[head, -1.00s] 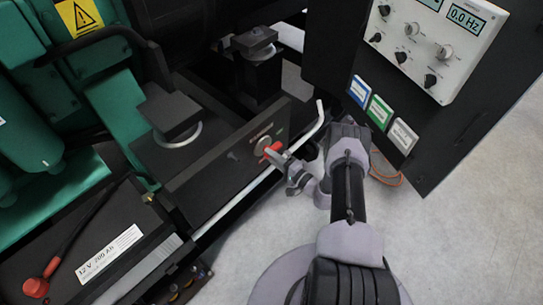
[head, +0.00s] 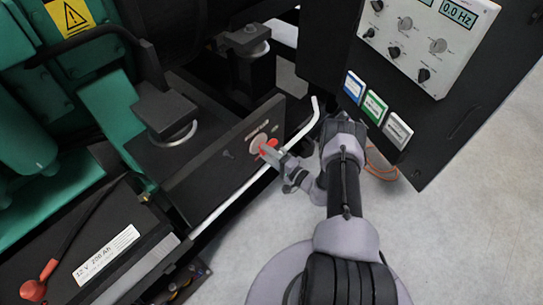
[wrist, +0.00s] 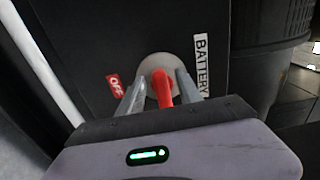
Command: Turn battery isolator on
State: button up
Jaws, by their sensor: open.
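The battery isolator has a red handle (wrist: 162,88) on a pale round plate (wrist: 157,64), set in a dark panel beside a red OFF label (wrist: 113,86) and a white BATTERY label (wrist: 202,64). In the head view the isolator's round plate (head: 258,141) shows on the black box's face, with the red handle partly hidden by my gripper (head: 270,151). In the wrist view my gripper (wrist: 158,84) is open, with one finger on each side of the red handle. I cannot tell whether the fingers touch it.
A white rail (head: 236,194) runs along the front below the box. A battery (head: 110,250) with a red terminal cap sits at lower left. A control panel (head: 420,40) stands at upper right. Clear floor lies at right.

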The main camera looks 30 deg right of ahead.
jog(key=p+v, duration=0.4)
jog(key=v, duration=1.3)
jog(key=shift+s, duration=0.2)
jog(key=w+a+r+n+g+y, duration=0.3)
jog(key=r+g, duration=0.1)
jog(key=r, duration=0.5)
jog(key=w+a+r+n+g+y, duration=0.3)
jog(key=r+g, duration=0.1)
jog(key=r, duration=0.4)
jog(key=s+a+r+n+g, duration=0.15)
jog(key=a+r+g, duration=0.35)
jog(key=a+r, duration=0.55)
jog(key=s+a+r+n+t+h, duration=0.1)
jog(key=s+a+r+h, duration=0.3)
jog(key=s+r, duration=0.4)
jog(key=s+a+r+n+h, duration=0.1)
jog(key=s+a+r+h, duration=0.3)
jog(key=s+r, duration=0.5)
jog(key=shift+s+a+r+t+h, duration=0.2)
jog(key=shift+a+r+t+h, duration=0.3)
jog(key=shift+h, duration=0.6)
